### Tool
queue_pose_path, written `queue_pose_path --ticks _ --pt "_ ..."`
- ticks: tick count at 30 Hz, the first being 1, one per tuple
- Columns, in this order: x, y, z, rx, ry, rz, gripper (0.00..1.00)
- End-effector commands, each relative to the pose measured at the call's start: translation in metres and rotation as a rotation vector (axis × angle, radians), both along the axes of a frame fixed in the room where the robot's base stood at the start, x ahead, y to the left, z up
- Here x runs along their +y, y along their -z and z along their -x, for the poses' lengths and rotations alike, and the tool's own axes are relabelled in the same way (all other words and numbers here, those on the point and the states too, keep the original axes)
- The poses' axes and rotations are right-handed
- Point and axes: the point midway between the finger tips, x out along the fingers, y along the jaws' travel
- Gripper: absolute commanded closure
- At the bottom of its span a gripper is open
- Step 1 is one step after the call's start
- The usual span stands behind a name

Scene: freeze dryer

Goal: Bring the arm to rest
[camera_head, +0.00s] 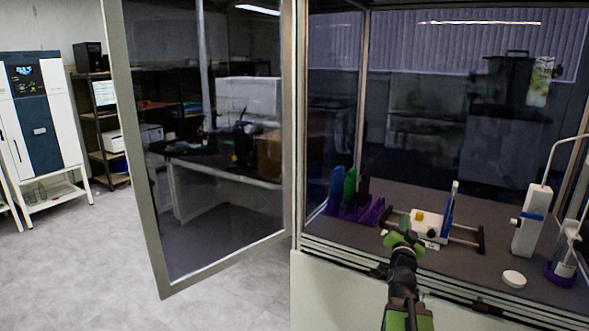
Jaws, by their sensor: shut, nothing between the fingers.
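My arm reaches up from the bottom right of the head view, with a black link and green parts. My gripper (402,241) is at its end, green, shut and empty. It shows in front of a white device with a yellow knob (429,223) on the cabinet floor. The gripper overlaps the lower left of this device in the picture; I cannot tell whether they touch.
A glass door (205,150) stands swung open on the left. Purple racks (367,212) with blue and green pieces stand left of the device. A white stand (531,222), a white round lid (514,279) and a purple-based holder (563,270) are at right. Open floor lies left.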

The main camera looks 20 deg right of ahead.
Motion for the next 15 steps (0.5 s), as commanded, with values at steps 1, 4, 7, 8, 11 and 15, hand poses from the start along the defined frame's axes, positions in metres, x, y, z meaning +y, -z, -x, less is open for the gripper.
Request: queue_pose_path --ticks 1,4,7,8,11,15 --pt "0.039 0.009 -0.027 0.042 -0.072 -0.009 1.0" --pt "0.113 0.034 -0.07 0.15 -0.21 -0.03 1.0" --pt "0.192 0.063 -0.1 0.278 -0.349 -0.046 1.0" --pt "0.215 0.072 -0.107 0.321 -0.389 -0.049 1.0" --pt "0.295 0.109 -0.118 0.484 -0.525 -0.056 1.0" --pt "0.402 0.169 -0.103 0.778 -0.705 -0.056 1.0"
